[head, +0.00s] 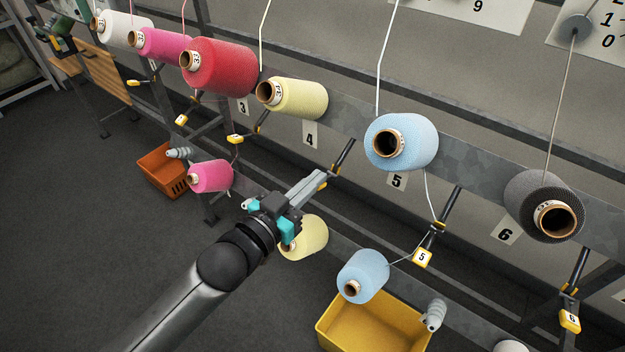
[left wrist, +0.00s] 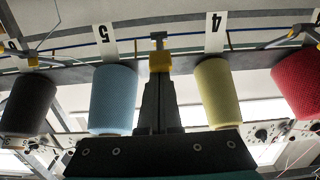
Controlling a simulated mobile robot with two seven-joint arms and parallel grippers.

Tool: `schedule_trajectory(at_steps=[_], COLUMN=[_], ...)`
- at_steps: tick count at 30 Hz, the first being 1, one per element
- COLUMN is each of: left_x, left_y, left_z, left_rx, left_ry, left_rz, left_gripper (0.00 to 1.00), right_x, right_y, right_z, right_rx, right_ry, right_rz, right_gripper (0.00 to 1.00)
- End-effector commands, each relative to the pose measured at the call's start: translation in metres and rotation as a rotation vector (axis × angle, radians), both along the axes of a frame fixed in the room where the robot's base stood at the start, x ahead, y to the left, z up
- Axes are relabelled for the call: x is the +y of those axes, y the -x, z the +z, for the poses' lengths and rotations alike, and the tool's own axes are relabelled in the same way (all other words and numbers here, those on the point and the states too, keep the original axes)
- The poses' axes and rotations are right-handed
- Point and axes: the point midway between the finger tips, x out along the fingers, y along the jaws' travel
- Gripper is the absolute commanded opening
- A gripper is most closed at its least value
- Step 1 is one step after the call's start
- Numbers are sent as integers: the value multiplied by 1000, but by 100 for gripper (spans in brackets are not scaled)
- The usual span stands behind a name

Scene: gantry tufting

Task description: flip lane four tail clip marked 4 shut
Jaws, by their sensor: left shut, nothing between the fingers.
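My left gripper (head: 319,178) reaches up to the rack between the lane 4 and lane 5 spools, its fingers shut and empty. The dark arm of the lane four tail clip (head: 343,157) shows just past the fingertips, with yellow parts beside them. Its tag and the rest are hidden behind my gripper. In the left wrist view, the clip's yellow and grey body (left wrist: 160,62) is right at the fingertips (left wrist: 160,88). I cannot tell whether they touch, or whether the clip is open or shut. My right gripper is not in view.
The pale yellow lane 4 spool (head: 298,97) hangs up left of the gripper, the blue lane 5 spool (head: 404,142) to its right. A lower yellow spool (head: 308,238) is close below my gripper. Tail clip 5 (head: 422,257) and a yellow crate (head: 372,338) are right and below.

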Motion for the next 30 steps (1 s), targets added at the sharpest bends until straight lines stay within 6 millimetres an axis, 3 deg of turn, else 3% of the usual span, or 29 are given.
schedule_trajectory(at_steps=[8, 17, 23, 30], left_x=[0, 1, 3, 5], left_y=[0, 2, 4, 7], left_z=[-1, -7, -15, -28], left_rx=[-2, -43, -98, -208], left_ry=[2, 33, 71, 153], left_rz=[0, 0, 1, 1], left_gripper=[0, 0, 0, 0], right_x=[0, 0, 0, 0], right_y=[0, 0, 0, 0], right_z=[-1, -18, -39, -80], right_rx=[0, 0, 0, 0], right_ry=[0, 0, 0, 0], right_rz=[0, 0, 0, 0], right_gripper=[50, 50, 50, 50])
